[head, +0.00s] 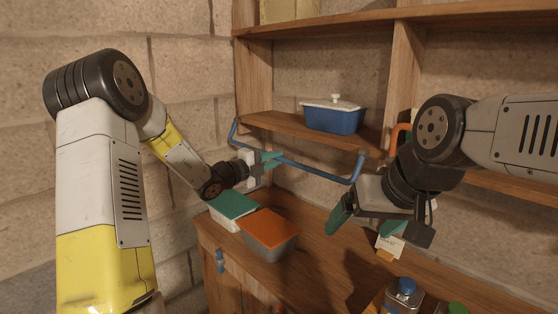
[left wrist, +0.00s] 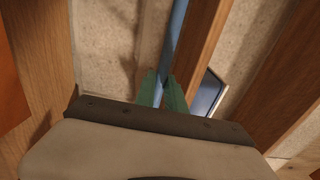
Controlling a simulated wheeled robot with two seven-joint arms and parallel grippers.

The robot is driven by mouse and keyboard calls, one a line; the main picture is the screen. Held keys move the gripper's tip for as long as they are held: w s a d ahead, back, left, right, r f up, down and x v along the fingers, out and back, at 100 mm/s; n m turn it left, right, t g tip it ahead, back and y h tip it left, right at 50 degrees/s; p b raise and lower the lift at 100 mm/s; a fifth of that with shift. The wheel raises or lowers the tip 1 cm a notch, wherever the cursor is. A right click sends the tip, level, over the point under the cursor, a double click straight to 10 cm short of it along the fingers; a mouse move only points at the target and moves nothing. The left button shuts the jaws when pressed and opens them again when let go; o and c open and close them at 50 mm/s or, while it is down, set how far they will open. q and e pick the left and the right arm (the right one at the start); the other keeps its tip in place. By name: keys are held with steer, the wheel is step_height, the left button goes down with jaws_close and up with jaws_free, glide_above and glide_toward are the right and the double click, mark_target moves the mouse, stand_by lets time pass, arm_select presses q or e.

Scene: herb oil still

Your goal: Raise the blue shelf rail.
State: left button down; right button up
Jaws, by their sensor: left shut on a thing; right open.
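The blue shelf rail (head: 318,171) is a bent bar that runs along the front of the lower shelf in the head view. Its two ends turn back toward the shelf. My left gripper (head: 272,159) is shut on the rail, left of its middle. In the left wrist view the rail (left wrist: 177,30) runs down between the green fingers of my left gripper (left wrist: 163,92). My right gripper (head: 366,222) is open and empty, below and near the rail's right end.
A blue dish with a white lid (head: 334,118) stands on the shelf behind the rail. On the counter below are a green-lidded container (head: 233,205), an orange-topped container (head: 269,229) and a blue-capped can (head: 404,292). A wooden upright (head: 404,70) divides the shelves.

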arm_select(q)
steer(key=shift+s+a+r, duration=1.25)
steer(key=shift+s+r, duration=0.2)
steer(key=shift+r, duration=2.55)
steer(key=w+d+r, duration=0.2)
steer(key=w+r, duration=0.2)
steer(key=r, duration=0.4)
steer(key=shift+d, duration=0.35)
steer(key=c, duration=2.1)
jaws_free()
steer(key=shift+w+d+r, duration=0.6)
steer(key=shift+w+d, duration=0.15)
steer(key=shift+d, duration=0.1)
steer(key=shift+c, duration=0.2)
steer(key=shift+o, duration=0.9)
steer(key=shift+w+d+r, duration=0.1)
steer(key=shift+w+d, duration=0.2)
steer(key=shift+d, duration=0.3)
steer(key=shift+w+d+r, duration=0.1)
steer(key=shift+w+d, duration=0.2)
steer(key=shift+d, duration=0.3)
steer(key=o, duration=0.8)
steer(key=shift+f, duration=0.15)
